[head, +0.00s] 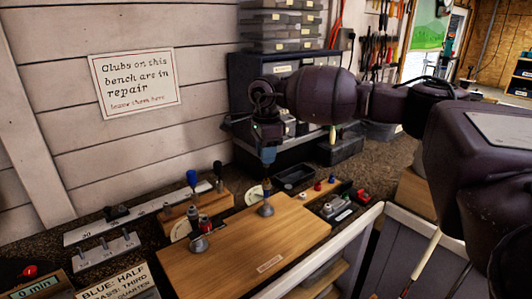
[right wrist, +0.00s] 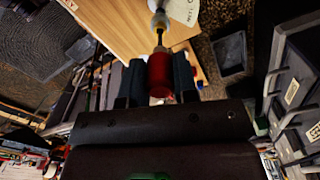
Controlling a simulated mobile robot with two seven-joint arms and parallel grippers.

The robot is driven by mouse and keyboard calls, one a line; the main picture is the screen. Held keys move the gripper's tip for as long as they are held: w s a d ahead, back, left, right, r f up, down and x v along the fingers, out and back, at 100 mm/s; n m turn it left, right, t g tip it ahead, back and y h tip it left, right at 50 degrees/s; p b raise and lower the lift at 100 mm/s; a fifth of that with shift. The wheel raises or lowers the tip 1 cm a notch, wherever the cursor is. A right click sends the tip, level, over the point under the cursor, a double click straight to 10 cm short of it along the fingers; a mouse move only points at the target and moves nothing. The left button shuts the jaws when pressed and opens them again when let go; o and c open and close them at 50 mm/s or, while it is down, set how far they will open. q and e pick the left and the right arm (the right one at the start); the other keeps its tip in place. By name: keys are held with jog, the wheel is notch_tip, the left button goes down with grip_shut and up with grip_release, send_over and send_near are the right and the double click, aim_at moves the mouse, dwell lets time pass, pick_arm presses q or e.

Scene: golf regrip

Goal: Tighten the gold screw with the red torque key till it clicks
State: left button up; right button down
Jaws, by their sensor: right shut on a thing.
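My right gripper (head: 267,150) points down over the wooden board on the bench, above a small grey post (head: 265,208). In the right wrist view, its two dark fingers (right wrist: 159,80) are shut on the red torque key (right wrist: 160,76), one on each side of the handle. The key's thin shaft runs from the handle to a gold-coloured part at the post, which looks like the gold screw (right wrist: 160,22). The tip seems to meet it, but I cannot tell how well it is seated. In the head view the fingers hide most of the key. My left gripper is not in view.
The wooden board (head: 205,272) carries a second grey post (head: 199,244) at left. A rack behind holds a blue-handled key (head: 191,178) and a black-handled one (head: 218,169). A dark tray (head: 293,176) lies behind my gripper. A printed card (head: 118,286) stands at front left.

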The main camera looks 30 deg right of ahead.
jog(key=shift+r+m+p, duration=0.1)
jog(key=shift+m+p, duration=0.35)
jog(key=shift+m, duration=0.55)
jog(key=m, duration=0.3)
jog(key=shift+m+p, duration=0.35)
jog(key=shift+m, duration=0.05)
jog(key=c, duration=1.4)
grip_release()
jog(key=shift+m, duration=0.3)
jog(key=c, duration=0.4)
jog(key=shift+r+p, duration=1)
jog(key=shift+r, duration=0.45)
jog(key=shift+f, duration=0.1)
grip_shut()
